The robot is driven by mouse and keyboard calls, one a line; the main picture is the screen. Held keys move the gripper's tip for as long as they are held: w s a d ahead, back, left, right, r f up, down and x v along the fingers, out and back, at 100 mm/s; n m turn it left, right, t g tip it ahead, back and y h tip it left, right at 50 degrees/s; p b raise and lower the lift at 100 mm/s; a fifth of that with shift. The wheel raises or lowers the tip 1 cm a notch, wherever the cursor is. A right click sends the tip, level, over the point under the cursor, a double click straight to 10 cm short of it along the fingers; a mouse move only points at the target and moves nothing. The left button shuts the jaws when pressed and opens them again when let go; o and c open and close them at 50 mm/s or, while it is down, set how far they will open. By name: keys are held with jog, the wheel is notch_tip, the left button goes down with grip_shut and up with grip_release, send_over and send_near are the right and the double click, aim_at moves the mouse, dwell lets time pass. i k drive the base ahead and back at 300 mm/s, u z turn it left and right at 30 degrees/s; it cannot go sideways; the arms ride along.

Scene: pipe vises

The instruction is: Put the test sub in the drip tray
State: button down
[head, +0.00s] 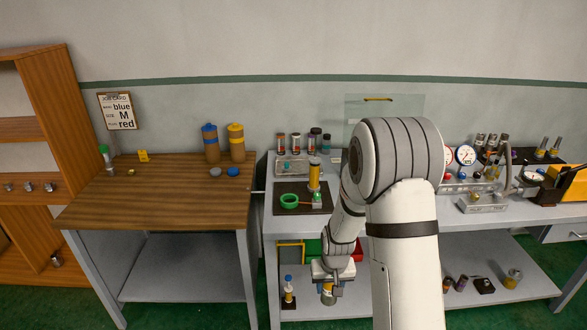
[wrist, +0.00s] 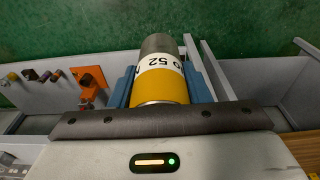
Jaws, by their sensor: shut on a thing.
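My gripper (head: 328,284) is low in front of the middle bench, near its lower shelf. It is shut on a cylinder, which I take to be the test sub (wrist: 159,90). In the wrist view the cylinder has a yellow band, a white band with black "52" lettering and a bare metal end, between the blue fingers. In the head view its yellow part (head: 328,297) shows just below the gripper. A shallow grey tray (head: 293,166) stands at the back left of the middle bench top; I cannot tell whether it is the drip tray.
A dark board (head: 281,208) on the bench bears a green ring (head: 290,201) and an upright yellow cylinder (head: 314,177). The wooden bench (head: 165,190) is mostly clear. My arm hides part of the middle bench.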

aim_at(307, 168)
jog(key=i, duration=0.9)
